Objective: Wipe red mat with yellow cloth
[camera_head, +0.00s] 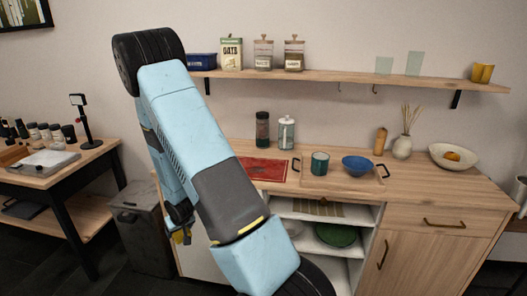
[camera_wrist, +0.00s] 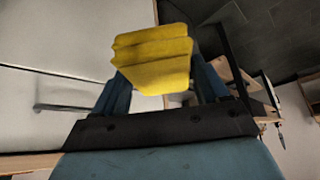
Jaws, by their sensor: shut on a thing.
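The yellow cloth (camera_wrist: 152,58) is held between the fingers of my gripper (camera_wrist: 162,82), which is shut on it, in the wrist view. The red mat (camera_head: 264,170) lies flat on the wooden counter in the head view. My arm hides its left part, and a small dark mark shows on it. The gripper and cloth are apart from the mat.
Right of the mat stands a tray with a teal cup (camera_head: 320,163) and a blue bowl (camera_head: 358,166). Jars (camera_head: 287,133) stand behind the mat. A shelf (camera_head: 350,80) runs above. A grey bin (camera_head: 142,225) and side table (camera_head: 45,175) are at left.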

